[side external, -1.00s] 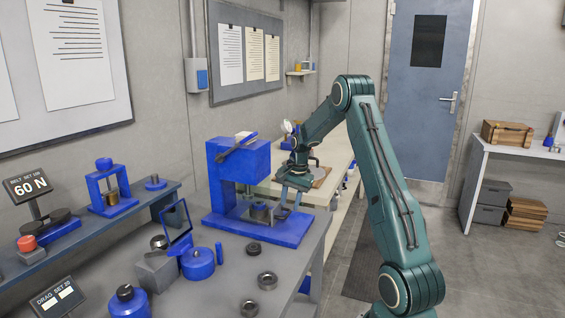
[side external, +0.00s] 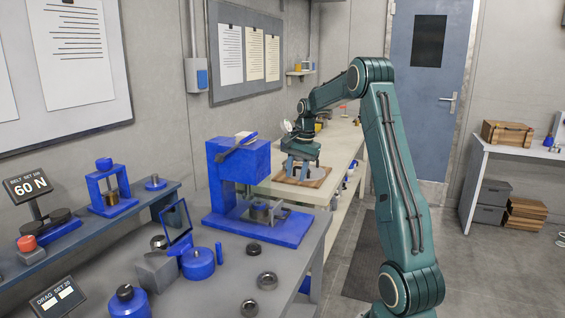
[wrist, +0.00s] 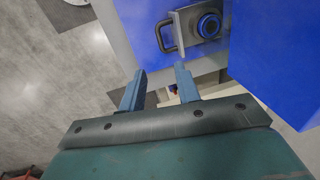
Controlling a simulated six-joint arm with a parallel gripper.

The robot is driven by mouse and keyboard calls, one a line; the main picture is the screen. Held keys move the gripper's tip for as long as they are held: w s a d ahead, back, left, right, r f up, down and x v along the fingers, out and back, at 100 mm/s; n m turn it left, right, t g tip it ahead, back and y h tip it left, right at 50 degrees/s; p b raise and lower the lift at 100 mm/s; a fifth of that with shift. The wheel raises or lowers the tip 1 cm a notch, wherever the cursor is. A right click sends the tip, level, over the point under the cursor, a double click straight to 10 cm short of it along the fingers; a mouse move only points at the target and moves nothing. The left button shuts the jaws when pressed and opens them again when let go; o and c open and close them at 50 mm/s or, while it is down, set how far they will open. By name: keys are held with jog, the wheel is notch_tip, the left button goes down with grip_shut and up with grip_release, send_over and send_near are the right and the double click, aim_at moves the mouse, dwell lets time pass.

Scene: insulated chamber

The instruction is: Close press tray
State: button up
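The blue press (side external: 238,165) stands on the grey bench. Its grey metal tray (side external: 240,212) lies low on the blue base beneath the press head, with a round metal piece (side external: 260,211) on it. In the wrist view the tray (wrist: 222,44) has a dark loop handle (wrist: 163,40) and a blue-centred round piece. My gripper (side external: 297,178) is behind the press, over the pale bench, apart from the tray. In the wrist view my gripper (wrist: 162,70) has its two fingers spread with nothing between them, short of the handle. How far in the tray sits is hard to tell.
A wooden board (side external: 318,176) lies on the pale bench below my gripper. Metal rings (side external: 267,280) and blue parts (side external: 198,263) stand on the grey bench before the press. Open floor (side external: 370,245) lies right of the benches.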

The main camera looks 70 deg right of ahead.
grip_shut()
jog(key=s+a+f+n+t+h, duration=0.1)
jog(key=s+a+f+t+h, duration=0.3)
jog(key=s+f, duration=0.3)
jog(key=shift+s+a+f+h, duration=0.3)
jog(key=shift+s+a+h, duration=0.35)
jog(key=shift+s, duration=0.45)
